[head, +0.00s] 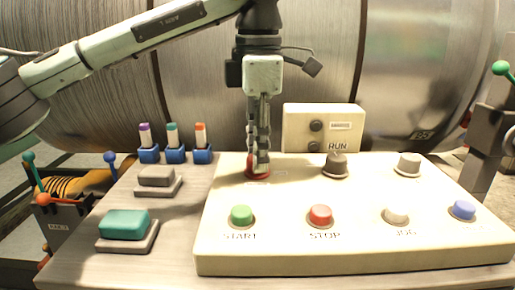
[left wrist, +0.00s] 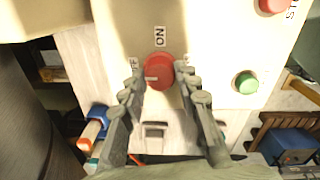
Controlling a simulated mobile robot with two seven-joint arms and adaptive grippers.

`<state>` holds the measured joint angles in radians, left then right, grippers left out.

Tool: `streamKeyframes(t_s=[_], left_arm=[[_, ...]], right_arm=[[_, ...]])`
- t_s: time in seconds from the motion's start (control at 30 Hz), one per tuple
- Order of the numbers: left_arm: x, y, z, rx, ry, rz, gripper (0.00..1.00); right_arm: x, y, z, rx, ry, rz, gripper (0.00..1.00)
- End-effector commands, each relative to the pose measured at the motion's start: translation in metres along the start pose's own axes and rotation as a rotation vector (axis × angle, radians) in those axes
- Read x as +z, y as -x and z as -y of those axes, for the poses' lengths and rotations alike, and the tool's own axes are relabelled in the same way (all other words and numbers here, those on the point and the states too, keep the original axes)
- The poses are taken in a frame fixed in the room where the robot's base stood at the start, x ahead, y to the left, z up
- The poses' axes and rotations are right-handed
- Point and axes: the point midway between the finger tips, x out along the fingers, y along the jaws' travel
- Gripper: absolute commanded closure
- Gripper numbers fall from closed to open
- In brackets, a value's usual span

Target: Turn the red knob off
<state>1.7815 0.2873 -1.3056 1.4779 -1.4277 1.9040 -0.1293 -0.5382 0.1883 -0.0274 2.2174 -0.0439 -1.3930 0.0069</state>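The red knob (left wrist: 158,72) sits on the cream control panel (head: 300,250), between the fingers of my left gripper (left wrist: 160,74) in the left wrist view. A short pale mark on the knob points left in that view. An ON label (left wrist: 160,37) and a partly covered OFF label (left wrist: 134,65) lie by it. In the head view the left gripper (head: 260,168) points straight down over the red knob (head: 257,174), hiding most of it. The fingers are apart, one on either side, with little gap; no firm grip shows. My right gripper is not in view.
Green (head: 241,215), red (head: 320,215), white (head: 396,215) and blue (head: 462,210) buttons line the panel's front. A dark knob (head: 336,164) and a grey knob (head: 409,164) stand at the back right. A RUN box (head: 322,112) rises behind.

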Motion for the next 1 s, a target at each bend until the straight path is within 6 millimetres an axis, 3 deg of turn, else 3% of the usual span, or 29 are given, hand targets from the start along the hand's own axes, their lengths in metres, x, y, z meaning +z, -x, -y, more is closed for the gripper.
streamKeyframes(t_s=[0.03,0.17,0.53,0.67,1.0], left_arm=[[0.000,0.000,0.000,0.001,0.002,0.000,0.63],[0.000,0.000,0.000,0.000,0.001,0.000,0.48],[0.000,0.006,0.000,0.001,0.000,0.002,0.48],[0.001,0.026,0.000,0.003,0.000,0.002,0.48],[0.000,0.097,-0.001,0.004,0.003,0.001,0.48]], right_arm=[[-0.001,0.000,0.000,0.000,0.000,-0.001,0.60],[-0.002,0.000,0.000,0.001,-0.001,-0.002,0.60],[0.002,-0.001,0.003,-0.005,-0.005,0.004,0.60],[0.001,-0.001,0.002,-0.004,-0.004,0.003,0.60],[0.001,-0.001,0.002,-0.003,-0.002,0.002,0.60]])
